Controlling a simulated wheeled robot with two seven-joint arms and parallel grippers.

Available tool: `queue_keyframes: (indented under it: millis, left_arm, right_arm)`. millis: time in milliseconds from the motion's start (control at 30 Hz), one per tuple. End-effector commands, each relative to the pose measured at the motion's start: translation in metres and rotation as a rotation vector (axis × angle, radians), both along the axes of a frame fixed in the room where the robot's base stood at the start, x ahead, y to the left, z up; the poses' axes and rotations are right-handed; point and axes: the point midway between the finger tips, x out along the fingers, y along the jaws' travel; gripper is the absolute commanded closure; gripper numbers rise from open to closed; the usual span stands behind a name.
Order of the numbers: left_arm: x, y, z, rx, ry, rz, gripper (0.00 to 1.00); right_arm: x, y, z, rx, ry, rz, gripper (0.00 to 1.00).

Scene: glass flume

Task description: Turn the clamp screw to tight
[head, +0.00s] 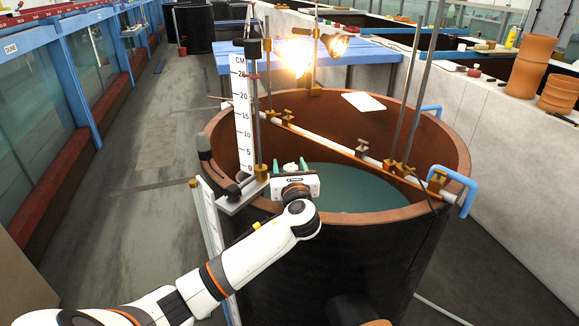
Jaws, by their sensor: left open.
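A round tank (405,195) with an orange-brown rim holds dark green water. Several brass clamps sit on its fittings: one at the foot of the rod beside the scale (242,120), a winged one (362,148) on the white crossbar (335,140), and others at the bar's ends. I cannot tell which one carries the task's clamp screw, or how tight any is. My left gripper (293,167) is open over the tank's near left rim, pointing away from me. It is just right of the brass clamp (262,173) by the scale, apparently apart from it. My right gripper is out of view.
Upright metal rods (425,90) stand on the crossbar at right. Two lit lamps (297,57) hang behind the tank near a blue table (375,55). Blue handles (455,185) stick out at the right rim. Terracotta pots (530,65) stand on the right wall.

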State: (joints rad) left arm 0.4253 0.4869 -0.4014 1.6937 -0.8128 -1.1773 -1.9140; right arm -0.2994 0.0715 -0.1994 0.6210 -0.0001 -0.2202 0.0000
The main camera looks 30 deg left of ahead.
Motion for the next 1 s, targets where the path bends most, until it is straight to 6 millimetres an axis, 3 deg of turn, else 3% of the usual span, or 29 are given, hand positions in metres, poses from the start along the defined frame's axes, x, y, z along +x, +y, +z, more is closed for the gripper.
queue_keyframes:
  millis: [67, 333, 667, 1000]
  left_arm:
    - [0.000, 0.000, 0.000, 0.000, 0.000, 0.000, 0.44]
    - [0.000, 0.000, 0.000, 0.001, 0.001, 0.000, 0.88]
    - [0.000, 0.000, 0.001, -0.001, 0.001, 0.047, 0.88]
    - [-0.003, 0.002, 0.003, -0.002, 0.002, 0.283, 0.88]
  right_arm:
    - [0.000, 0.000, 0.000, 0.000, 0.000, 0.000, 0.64]
    - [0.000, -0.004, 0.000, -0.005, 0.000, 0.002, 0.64]
    - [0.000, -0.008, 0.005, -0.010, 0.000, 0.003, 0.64]
    - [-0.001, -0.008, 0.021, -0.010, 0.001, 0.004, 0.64]
